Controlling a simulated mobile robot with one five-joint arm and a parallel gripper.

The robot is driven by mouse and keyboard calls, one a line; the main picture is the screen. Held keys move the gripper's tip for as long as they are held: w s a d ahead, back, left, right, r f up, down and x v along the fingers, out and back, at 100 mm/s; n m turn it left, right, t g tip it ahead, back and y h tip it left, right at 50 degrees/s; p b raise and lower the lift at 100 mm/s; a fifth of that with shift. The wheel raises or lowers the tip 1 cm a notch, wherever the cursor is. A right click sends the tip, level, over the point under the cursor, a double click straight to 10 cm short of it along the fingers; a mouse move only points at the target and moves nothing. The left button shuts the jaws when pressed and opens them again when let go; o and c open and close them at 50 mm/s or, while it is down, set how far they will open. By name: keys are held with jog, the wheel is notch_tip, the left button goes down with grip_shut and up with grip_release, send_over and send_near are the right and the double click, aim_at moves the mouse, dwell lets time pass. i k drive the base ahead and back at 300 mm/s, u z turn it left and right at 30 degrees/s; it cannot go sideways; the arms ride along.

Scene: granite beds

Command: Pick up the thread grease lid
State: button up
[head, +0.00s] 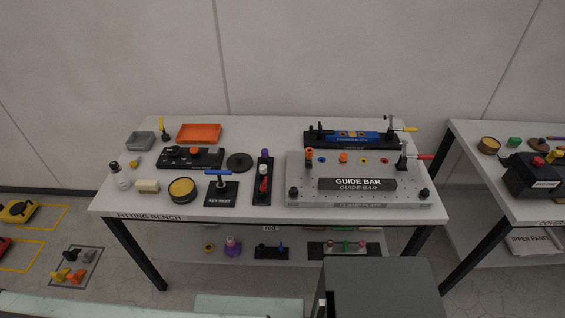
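A dark round disc with a small raised centre, which looks like the thread grease lid (239,162), lies flat on the fitting bench, left of the middle. No label on it can be read. A round open tin with yellow content, which looks like the thread grease tin (182,190), stands in front of it and to its left. The disc is apart from the tin and nothing covers it. My gripper is not in view.
The fitting bench (273,213) holds a key rest (221,195) with a blue-handled tool, a black stand (263,190) and a guide bar plate (355,204). A black block (190,158) and orange tray (199,133) lie behind. Another bench (540,210) stands right.

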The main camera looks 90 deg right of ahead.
aim_at(239, 162)
jog(key=k, duration=0.85)
jog(key=z, duration=0.7)
jog(key=i, duration=1.5)
